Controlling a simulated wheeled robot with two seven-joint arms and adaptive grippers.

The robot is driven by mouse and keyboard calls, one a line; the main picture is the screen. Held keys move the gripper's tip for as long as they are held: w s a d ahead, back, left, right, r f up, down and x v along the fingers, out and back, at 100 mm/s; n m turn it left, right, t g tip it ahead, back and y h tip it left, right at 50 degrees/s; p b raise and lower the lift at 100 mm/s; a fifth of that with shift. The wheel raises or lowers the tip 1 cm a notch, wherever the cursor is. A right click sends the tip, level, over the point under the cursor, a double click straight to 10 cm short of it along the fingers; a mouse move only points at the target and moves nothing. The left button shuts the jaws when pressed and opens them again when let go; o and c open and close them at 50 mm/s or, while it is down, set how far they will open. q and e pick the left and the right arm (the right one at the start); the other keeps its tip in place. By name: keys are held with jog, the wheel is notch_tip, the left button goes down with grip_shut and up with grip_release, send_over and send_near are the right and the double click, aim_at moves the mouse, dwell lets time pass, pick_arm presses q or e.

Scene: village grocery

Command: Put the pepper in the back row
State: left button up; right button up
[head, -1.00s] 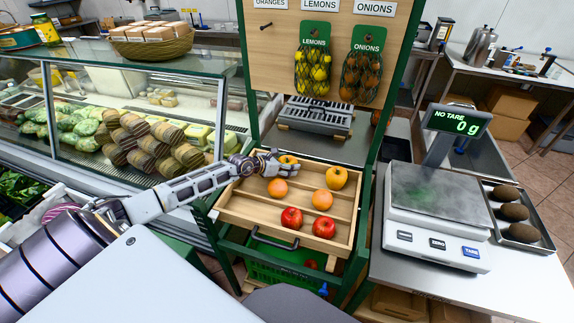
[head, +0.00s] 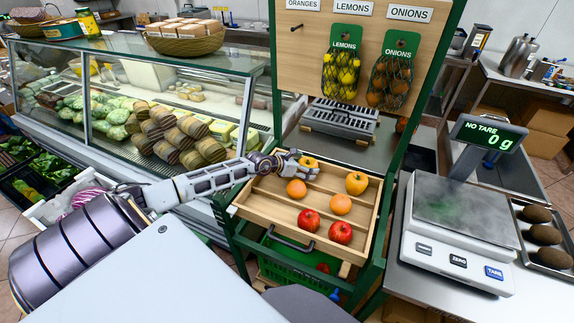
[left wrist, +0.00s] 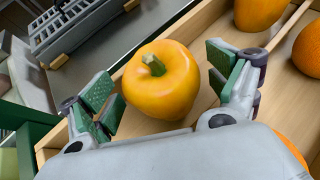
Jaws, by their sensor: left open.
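A wooden tray (head: 274,227) with slatted rows holds produce. In its back row, a yellow-orange pepper (head: 308,162) sits at the left and another pepper (head: 356,183) at the right. My left gripper (head: 298,168) is open at the left pepper. In the left wrist view this pepper (left wrist: 161,82), with a green stem, stands upright between the open fingers (left wrist: 165,92). I see a gap at the right finger; the left finger is close to it, and contact is unclear. The right gripper is not in view.
Two oranges (head: 296,188) lie in the middle row and two red apples (head: 309,220) in the front row. Green posts flank the tray. A scale (head: 462,236) stands right, a glass display case (head: 150,110) left. Netted lemons (head: 341,76) and onions (head: 391,80) hang behind.

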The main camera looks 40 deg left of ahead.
pick_arm(q)
jog(key=shift+v, duration=1.95)
jog(key=shift+p+v, duration=0.45)
jog(key=shift+v, duration=0.85)
jog(key=shift+p+v, duration=0.6)
jog(key=shift+v, duration=1.5)
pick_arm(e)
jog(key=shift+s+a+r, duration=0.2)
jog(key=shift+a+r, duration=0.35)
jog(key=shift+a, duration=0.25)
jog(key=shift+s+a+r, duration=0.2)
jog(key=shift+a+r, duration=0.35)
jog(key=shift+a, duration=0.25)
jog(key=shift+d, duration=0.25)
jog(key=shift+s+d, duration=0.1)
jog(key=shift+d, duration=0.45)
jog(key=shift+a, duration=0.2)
